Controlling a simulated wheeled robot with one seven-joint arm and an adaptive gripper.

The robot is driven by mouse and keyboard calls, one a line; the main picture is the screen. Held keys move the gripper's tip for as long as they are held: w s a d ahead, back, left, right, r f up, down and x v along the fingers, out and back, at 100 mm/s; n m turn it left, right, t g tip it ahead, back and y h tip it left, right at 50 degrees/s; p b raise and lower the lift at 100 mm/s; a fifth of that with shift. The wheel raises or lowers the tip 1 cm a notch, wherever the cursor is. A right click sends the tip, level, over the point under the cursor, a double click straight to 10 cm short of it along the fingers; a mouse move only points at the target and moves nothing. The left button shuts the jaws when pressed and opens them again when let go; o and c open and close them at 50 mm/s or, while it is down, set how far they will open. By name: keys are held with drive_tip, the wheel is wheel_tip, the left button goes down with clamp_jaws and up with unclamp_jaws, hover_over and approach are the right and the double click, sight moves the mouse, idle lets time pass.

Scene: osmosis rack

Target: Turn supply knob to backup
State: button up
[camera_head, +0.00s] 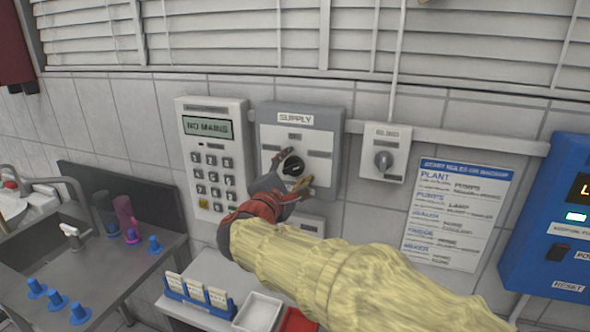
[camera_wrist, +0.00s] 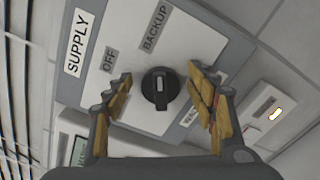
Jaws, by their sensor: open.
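The supply panel (camera_head: 328,115) is a grey box on the tiled wall with a white face and a "SUPPLY" label. Its black round knob (camera_head: 293,166) shows in the wrist view (camera_wrist: 155,101) with a pale pointer bar running nearly straight up and down the picture. The "BACKUP" label (camera_wrist: 155,28) lies above the knob there, "OFF" (camera_wrist: 109,60) to its upper left, and a third label, partly hidden, to its lower right. My gripper (camera_wrist: 161,76) is open, one finger on each side of the knob, with visible gaps. In the head view my gripper (camera_head: 291,169) is at the knob.
A keypad box (camera_head: 213,160) reading "NO MAINS" is close on the left. A small switch box (camera_head: 386,153) and a rules sheet (camera_head: 463,213) are on the right, then a blue unit (camera_head: 555,220). A counter (camera_head: 207,268) with racks and trays stands below.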

drive_tip(key=v, duration=1.2)
drive_tip(key=s+d+f+m+g, duration=0.1)
drive_tip(key=s+d+f+g, duration=0.15)
drive_tip(key=f, duration=0.45)
drive_tip(key=s+d+f+m+g, duration=0.1)
drive_tip(key=s+f+m+g, duration=0.15)
drive_tip(key=f, duration=0.35)
drive_tip(key=s+d+f+m+g+y, duration=0.2)
drive_tip(key=s+d+f+m+g, duration=0.2)
drive_tip(key=s+d+f+g, duration=0.35)
drive_tip(key=s+d+f+m+y, duration=0.1)
drive_tip(key=s+d+m+y, duration=0.1)
drive_tip(key=s+m, duration=0.3)
drive_tip(key=s+d+f+m+y, duration=0.2)
drive_tip(key=s+d+m, duration=0.1)
drive_tip(key=s, duration=0.4)
drive_tip(key=s+d+r+m+t, duration=0.1)
drive_tip(key=s+d+r+m, duration=0.1)
drive_tip(key=d, duration=0.4)
drive_tip(key=shift+d+r+m, duration=0.2)
drive_tip(key=shift+r+m, duration=0.65)
drive_tip(key=shift+m, duration=0.3)
